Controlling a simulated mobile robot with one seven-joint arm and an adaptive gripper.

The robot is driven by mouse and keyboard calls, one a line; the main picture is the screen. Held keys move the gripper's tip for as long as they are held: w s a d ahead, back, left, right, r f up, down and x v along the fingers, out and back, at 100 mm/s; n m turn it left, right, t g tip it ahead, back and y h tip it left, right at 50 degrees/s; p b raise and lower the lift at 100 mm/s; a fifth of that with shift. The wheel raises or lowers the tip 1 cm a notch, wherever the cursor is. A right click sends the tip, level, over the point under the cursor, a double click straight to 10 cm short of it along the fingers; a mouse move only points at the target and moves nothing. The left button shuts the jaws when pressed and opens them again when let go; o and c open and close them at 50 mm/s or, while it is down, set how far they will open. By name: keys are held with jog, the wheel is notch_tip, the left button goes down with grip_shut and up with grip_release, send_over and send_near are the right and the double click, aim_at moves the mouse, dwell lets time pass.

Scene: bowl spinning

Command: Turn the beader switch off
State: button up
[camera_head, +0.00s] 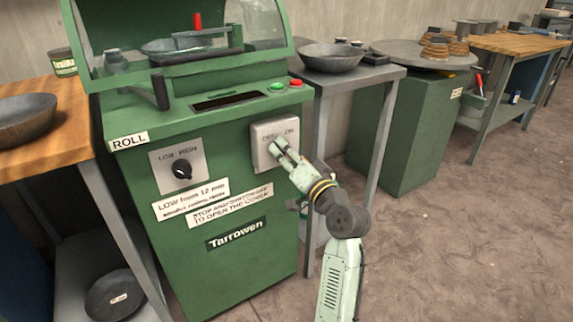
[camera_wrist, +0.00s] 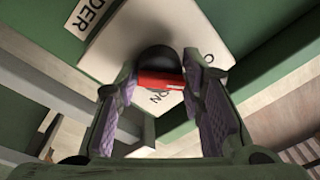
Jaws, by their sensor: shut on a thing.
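The beader switch has a dark round knob (camera_wrist: 158,58) with a red part (camera_wrist: 160,80). The plate (camera_head: 263,131) is on the right of the green machine's front in the head view. There my gripper (camera_head: 279,146) reaches the plate and hides the knob. In the wrist view my gripper (camera_wrist: 162,75) has its two purple-padded fingers on either side of the knob, shut on it. The red part lies close to the "ON" label; its exact setting is unclear.
The green machine (camera_head: 235,255) also has a LOW/HIGH dial (camera_head: 181,169), and green (camera_head: 276,87) and red (camera_head: 296,83) buttons on top. A grey table (camera_head: 388,75) with a bowl (camera_head: 332,57) stands close to the right. The floor (camera_head: 450,240) at right is clear.

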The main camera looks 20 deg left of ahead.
jog(key=shift+f+n+b, duration=0.1)
jog(key=shift+n+b, duration=0.85)
jog(key=shift+n, duration=0.15)
jog(key=o, duration=1.1)
notch_tip(320, 180, up, 10)
jog(key=shift+r, duration=0.1)
